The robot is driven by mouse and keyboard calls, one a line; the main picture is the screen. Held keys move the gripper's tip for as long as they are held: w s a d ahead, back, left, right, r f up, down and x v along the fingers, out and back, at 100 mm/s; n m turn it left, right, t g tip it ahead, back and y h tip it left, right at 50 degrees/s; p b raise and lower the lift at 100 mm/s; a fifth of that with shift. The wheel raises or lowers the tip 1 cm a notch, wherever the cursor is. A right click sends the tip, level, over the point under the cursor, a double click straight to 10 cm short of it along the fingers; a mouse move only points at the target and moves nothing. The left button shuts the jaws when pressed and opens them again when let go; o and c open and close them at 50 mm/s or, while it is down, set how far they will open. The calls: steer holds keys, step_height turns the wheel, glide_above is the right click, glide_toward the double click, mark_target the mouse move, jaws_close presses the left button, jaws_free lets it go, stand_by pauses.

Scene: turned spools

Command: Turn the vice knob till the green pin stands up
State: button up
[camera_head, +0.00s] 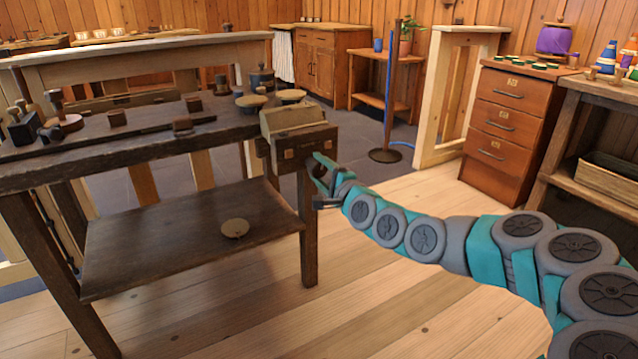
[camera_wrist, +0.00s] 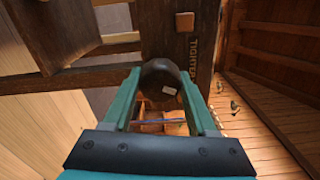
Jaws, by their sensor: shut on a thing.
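The wooden vice (camera_head: 297,138) is fixed to the right front corner of the dark workbench (camera_head: 75,172). In the head view I cannot make out the knob at the gripper. I cannot make out a green pin in either view.
The bench top holds several dark wooden pieces and round discs. A round disc (camera_head: 235,228) lies on its lower shelf (camera_head: 180,245). A red-brown drawer cabinet (camera_head: 503,130) and a post with a blue rope (camera_head: 388,100) stand behind. The plank floor right of the bench is clear.

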steer(key=shift+f+m+b, duration=0.2)
steer(key=shift+m+b, duration=0.65)
steer(key=shift+b, duration=0.3)
steer(key=shift+f+m+b, duration=0.15)
steer(key=shift+m+b, duration=0.7)
steer(key=shift+b, duration=0.25)
steer(key=shift+r, duration=0.1)
steer(key=o, duration=1)
steer(key=shift+d, duration=0.1)
steer(key=o, duration=0.4)
steer(key=shift+r, duration=0.15)
steer(key=shift+c, duration=0.2)
steer(key=v, duration=0.7)
steer(key=shift+s+d+b, duration=0.2)
steer(key=shift+s+b, duration=0.1)
steer(key=shift+b, duration=0.05)
